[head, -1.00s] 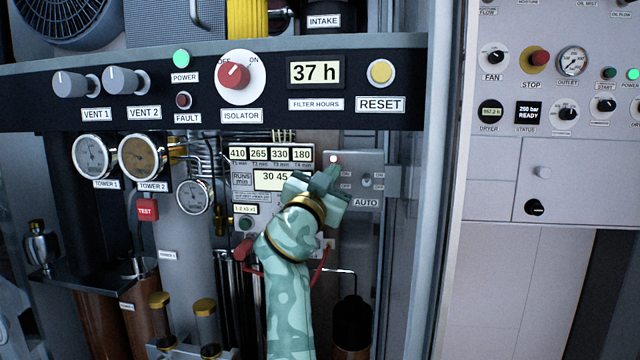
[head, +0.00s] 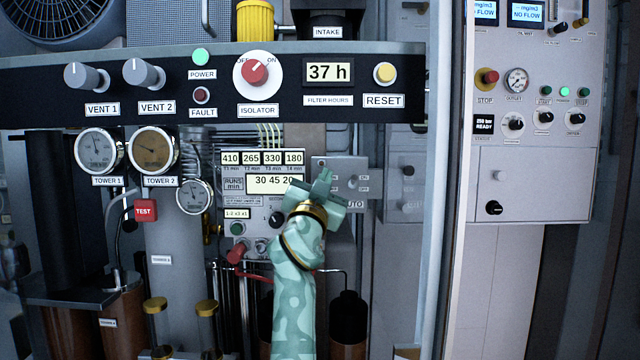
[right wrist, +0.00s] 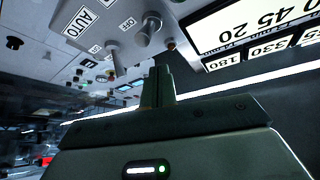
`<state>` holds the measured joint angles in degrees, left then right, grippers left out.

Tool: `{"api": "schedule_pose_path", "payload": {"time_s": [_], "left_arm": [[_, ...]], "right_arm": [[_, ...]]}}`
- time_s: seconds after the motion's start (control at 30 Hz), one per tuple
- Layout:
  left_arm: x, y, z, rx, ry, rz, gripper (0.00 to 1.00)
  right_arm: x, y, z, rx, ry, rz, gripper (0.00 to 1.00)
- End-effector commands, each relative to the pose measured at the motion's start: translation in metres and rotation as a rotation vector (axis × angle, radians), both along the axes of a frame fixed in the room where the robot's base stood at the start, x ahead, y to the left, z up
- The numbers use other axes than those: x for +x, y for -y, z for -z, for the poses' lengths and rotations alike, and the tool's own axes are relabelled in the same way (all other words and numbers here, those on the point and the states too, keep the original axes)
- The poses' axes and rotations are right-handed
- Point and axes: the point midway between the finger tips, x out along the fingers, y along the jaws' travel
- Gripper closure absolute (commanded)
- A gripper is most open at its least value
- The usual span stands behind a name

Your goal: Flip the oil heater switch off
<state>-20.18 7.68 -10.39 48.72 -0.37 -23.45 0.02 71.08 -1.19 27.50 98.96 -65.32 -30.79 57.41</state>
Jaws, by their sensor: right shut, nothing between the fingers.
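A grey switch plate (head: 341,164) sits right of the timer panel in the head view. My right gripper (head: 322,183) is shut and empty in front of its left part, hiding the left switch and its label there. A small lamp (head: 322,163) near the plate's top left looks unlit. The right toggle (head: 352,182) stays visible, above a partly covered AUTO label. In the right wrist view my shut fingers (right wrist: 158,85) are close to the plate. A near metal toggle (right wrist: 151,27) and another toggle (right wrist: 117,60) show, with ON and OFF labels. I cannot tell whether the fingers touch a toggle. My left gripper is out of view.
The timer panel (head: 240,160) is just left of the gripper. A dark shelf panel (head: 222,80) with the red isolator knob (head: 255,72) juts out above. A red-handled valve (head: 237,253) lies below left. A white panel (head: 540,190) stands at right.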

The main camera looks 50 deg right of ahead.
Motion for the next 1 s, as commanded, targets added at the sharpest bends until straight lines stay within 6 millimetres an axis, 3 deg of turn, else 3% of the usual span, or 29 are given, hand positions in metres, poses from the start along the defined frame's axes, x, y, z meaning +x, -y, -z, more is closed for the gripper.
{"api": "schedule_pose_path", "payload": {"time_s": [0.03, 0.07, 0.1, 0.2, 0.4, 0.6, 1.0], "left_arm": [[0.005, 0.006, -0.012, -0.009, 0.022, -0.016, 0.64], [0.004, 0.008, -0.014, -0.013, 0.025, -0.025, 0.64], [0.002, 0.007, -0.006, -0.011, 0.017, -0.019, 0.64], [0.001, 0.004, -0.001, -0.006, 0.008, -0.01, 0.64], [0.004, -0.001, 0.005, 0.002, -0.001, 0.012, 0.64], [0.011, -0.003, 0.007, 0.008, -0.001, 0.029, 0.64], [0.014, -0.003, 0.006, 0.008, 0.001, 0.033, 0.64]], "right_arm": [[-0.012, 0.005, -0.026, -0.001, 0.012, 0.001, 1.0], [-0.014, 0.007, -0.028, -0.001, 0.012, 0.0, 1.0], [-0.01, -0.002, -0.004, 0.0, 0.001, -0.002, 1.0], [-0.011, -0.016, 0.022, 0.001, -0.005, -0.003, 1.0], [-0.019, -0.038, 0.054, 0.001, -0.004, 0.0, 1.0], [-0.023, -0.049, 0.067, -0.001, -0.002, -0.001, 1.0], [-0.024, -0.05, 0.067, -0.002, 0.002, -0.001, 1.0]]}}
